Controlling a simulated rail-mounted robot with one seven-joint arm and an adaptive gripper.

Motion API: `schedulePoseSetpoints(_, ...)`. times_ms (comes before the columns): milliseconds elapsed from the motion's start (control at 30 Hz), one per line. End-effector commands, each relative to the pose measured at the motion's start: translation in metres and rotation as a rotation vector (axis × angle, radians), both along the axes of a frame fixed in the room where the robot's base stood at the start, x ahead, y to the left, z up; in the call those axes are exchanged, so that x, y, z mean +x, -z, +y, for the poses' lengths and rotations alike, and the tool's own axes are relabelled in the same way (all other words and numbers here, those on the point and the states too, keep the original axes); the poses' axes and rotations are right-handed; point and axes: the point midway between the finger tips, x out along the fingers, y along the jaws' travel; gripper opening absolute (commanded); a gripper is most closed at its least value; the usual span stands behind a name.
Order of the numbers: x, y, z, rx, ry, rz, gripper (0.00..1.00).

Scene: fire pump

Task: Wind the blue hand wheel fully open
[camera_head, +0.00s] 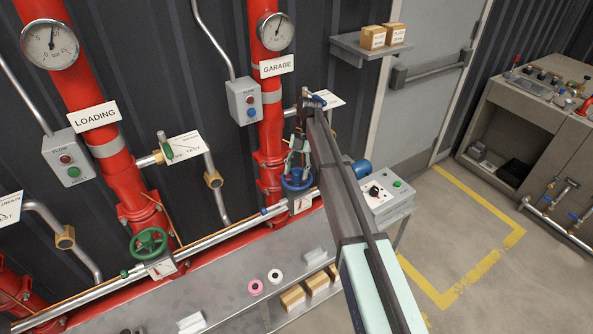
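The blue hand wheel (297,183) sits low on the right red riser, under the GARAGE sign, just above the silver rail. My arm reaches in from the lower right, and my gripper (297,168) points down at the wheel from above. Its fingers overlap the wheel's upper part in this view. I cannot tell whether they touch the rim or how far apart they are. The gripper and arm hide part of the wheel and of the pipework behind it.
A green hand wheel (148,243) is on the LOADING riser to the left. A grey control box (384,193) stands right of the blue wheel. The long bench (225,285) below holds pink and white rings. A shelf (368,48) with two small boxes is upper right. Open floor lies right.

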Motion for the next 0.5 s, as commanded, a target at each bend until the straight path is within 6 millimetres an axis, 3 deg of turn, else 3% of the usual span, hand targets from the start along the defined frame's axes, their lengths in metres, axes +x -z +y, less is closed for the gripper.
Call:
schedulePoseSetpoints(167, 0.0003, 0.0002, -0.0014, 0.0, 0.047, -0.003, 0.57)
schedulePoseSetpoints(500, -0.002, 0.0016, -0.003, 0.0, 0.49, -0.002, 0.57)
